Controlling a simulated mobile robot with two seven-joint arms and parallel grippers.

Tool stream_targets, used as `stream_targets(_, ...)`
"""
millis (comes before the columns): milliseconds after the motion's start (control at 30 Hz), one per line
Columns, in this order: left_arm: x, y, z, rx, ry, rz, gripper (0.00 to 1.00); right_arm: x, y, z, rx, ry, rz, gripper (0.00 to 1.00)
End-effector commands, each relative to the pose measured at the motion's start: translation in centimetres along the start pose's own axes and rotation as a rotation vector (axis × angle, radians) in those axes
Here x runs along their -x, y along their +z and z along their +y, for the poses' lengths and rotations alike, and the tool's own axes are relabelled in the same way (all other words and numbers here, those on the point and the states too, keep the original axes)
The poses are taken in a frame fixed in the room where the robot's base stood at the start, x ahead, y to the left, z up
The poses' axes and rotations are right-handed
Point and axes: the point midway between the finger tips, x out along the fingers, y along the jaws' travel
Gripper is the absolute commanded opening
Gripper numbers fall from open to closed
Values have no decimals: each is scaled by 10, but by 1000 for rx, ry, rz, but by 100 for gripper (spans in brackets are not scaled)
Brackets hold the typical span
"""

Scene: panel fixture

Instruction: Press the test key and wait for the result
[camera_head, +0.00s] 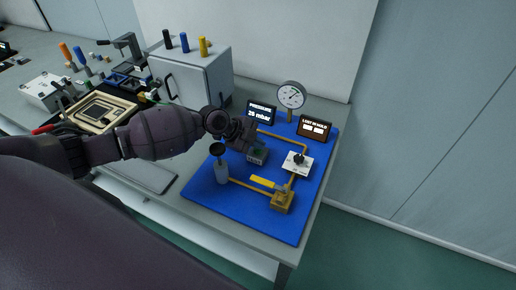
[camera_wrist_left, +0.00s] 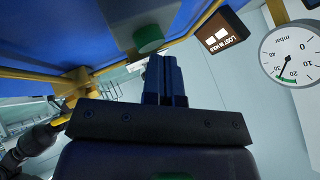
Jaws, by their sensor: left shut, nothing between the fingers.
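The test key is a green button (camera_head: 258,153) on a small grey box on the blue board (camera_head: 215,199). The green button also shows in the left wrist view (camera_wrist_left: 148,39), just beyond my fingertips. My left gripper (camera_wrist_left: 165,58) is shut and empty, its fingers close to the button; I cannot tell whether they touch it. In the head view my left gripper (camera_head: 245,145) partly hides the box. The pressure display (camera_head: 261,112) reads 20 mbar. The "lost in hold" display (camera_head: 314,127) shows only blank blocks or dashes. My right gripper is not in view.
Yellow pipes, a yellow-handled valve (camera_head: 283,200), a dark knob (camera_head: 299,158) and a grey cylinder (camera_head: 221,172) surround the key. A grey cabinet (camera_head: 192,75) stands behind my left arm.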

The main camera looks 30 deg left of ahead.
Motion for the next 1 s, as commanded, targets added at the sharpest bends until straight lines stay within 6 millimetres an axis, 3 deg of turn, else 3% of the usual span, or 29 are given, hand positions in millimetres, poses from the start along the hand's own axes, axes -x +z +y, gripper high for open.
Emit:
stream_targets(467, -3, 2, 2, 0, 0, 0, 0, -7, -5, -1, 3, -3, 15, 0)
stream_targets(1000, -3, 3, 3, 0, 0, -1, 0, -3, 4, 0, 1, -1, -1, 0)
